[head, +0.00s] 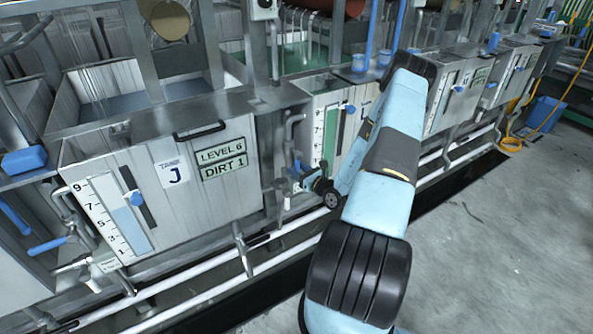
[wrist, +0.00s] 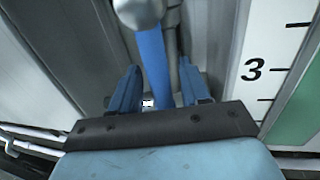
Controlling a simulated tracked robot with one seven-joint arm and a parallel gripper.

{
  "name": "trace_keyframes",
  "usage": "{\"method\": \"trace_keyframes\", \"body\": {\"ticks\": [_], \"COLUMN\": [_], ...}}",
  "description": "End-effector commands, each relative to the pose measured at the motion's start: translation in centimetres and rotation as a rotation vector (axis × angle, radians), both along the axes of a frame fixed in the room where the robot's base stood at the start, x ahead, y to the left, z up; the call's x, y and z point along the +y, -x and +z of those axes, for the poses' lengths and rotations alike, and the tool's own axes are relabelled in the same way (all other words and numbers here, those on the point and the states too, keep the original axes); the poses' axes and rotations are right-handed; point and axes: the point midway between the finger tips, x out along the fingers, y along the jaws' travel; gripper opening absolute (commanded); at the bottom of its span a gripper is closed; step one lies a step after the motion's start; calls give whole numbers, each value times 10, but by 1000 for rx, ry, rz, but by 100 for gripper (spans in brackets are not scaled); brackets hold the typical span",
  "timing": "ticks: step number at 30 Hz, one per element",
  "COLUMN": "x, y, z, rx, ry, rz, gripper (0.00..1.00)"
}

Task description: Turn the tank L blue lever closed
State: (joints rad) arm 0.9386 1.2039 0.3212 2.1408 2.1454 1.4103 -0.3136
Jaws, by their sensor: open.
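In the wrist view a blue lever (wrist: 151,52) hangs down from a round grey hub (wrist: 138,12). My gripper (wrist: 159,72) is open, with one blue finger on each side of the lever; I cannot tell whether either finger touches it. The lower end of the lever is hidden by the gripper body. In the head view my gripper (head: 303,176) is small, at the lower left of a tank front with a green level gauge (head: 331,131). That tank's letter plate is mostly hidden behind my arm, so its letter is not clear.
Tank J (head: 216,143) stands to the left, with a blue lever (head: 48,245) at its lower left. White pipes (head: 285,240) run low along the tanks. More tanks continue to the back right. The concrete floor (head: 500,235) at right is clear.

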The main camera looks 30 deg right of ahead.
Motion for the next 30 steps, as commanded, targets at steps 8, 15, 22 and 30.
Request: {"method": "trace_keyframes", "body": {"ticks": [8,15,22,30], "x": [1,1,1,1], "y": [-4,-4,-4,-4], "z": [0,0,0,0], "rx": [0,0,0,0], "ry": [-1,0,0,0], "rz": [0,0,0,0], "gripper": [46,32,10,0]}}
